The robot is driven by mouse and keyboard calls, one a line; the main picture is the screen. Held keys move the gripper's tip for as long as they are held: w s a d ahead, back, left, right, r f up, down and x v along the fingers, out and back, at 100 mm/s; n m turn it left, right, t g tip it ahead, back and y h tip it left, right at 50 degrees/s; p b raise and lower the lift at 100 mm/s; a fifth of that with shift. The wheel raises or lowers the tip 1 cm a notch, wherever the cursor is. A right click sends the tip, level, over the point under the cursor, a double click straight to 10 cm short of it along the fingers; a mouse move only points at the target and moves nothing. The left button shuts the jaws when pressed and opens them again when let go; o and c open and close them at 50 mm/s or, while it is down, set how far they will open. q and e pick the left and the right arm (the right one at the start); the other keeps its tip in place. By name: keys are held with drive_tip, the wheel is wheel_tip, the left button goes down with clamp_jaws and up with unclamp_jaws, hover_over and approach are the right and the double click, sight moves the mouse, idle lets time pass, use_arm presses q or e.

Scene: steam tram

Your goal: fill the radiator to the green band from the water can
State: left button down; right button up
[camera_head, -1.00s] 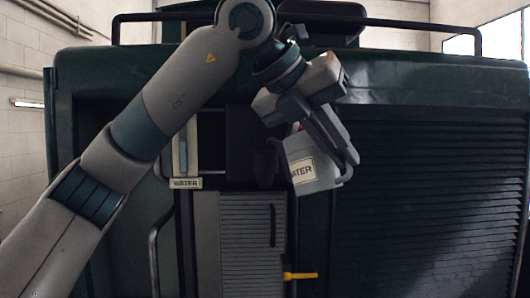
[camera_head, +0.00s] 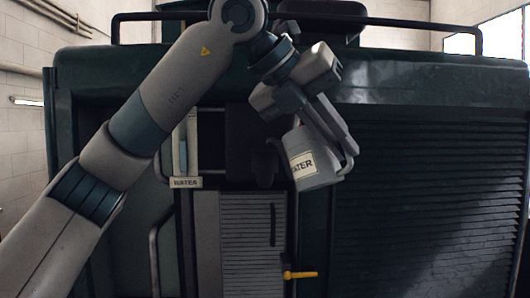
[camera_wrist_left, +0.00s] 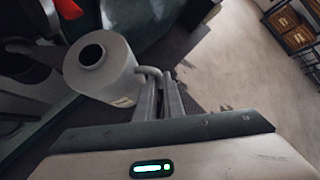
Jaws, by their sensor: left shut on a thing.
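The water can (camera_head: 316,168) is grey with a WATER label and hangs in front of the tram, slightly tilted. My left gripper (camera_head: 338,140) is shut on its handle at the right side. In the left wrist view the can (camera_wrist_left: 112,62) shows its round open top, with the fingers (camera_wrist_left: 160,90) on its handle. Left of the can is a recess with a pale gauge column (camera_head: 184,143) above a second WATER plate (camera_head: 186,183); no green band can be made out. The radiator's filler is not clearly visible. My right gripper is out of view.
A grey louvred door (camera_head: 240,245) with a dark handle stands below the recess. A yellow lever (camera_head: 300,275) sticks out low at its right edge. Dark louvres (camera_head: 440,190) fill the right side. Wooden crates (camera_wrist_left: 290,25) stand on the floor in the left wrist view.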

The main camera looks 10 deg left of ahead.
use_arm(q)
drive_tip(key=shift+r, duration=0.15)
drive_tip(key=shift+a+r+h+p, duration=0.1)
drive_tip(key=shift+r+h+p, duration=0.25)
drive_tip(key=shift+r, duration=0.45)
drive_tip(key=shift+r+n, duration=0.15)
drive_tip(key=shift+n, duration=0.15)
idle(0.7)
drive_tip(key=shift+w+a+r+g+h+p, duration=0.15)
drive_tip(key=shift+r+g+h+p, duration=0.25)
drive_tip(key=shift+r, duration=0.3)
drive_tip(key=shift+r, duration=0.15)
idle(1.0)
drive_tip(key=shift+w+a+r+n+h+p, duration=0.15)
drive_tip(key=shift+r+n+h+p, duration=0.2)
drive_tip(key=shift+r, duration=0.35)
drive_tip(key=shift+r, duration=0.1)
idle(1.2)
drive_tip(key=shift+w+a+r+n+g+p, duration=0.2)
drive_tip(key=shift+a+r+n+g+p, duration=0.1)
drive_tip(key=shift+r+g+p, duration=0.3)
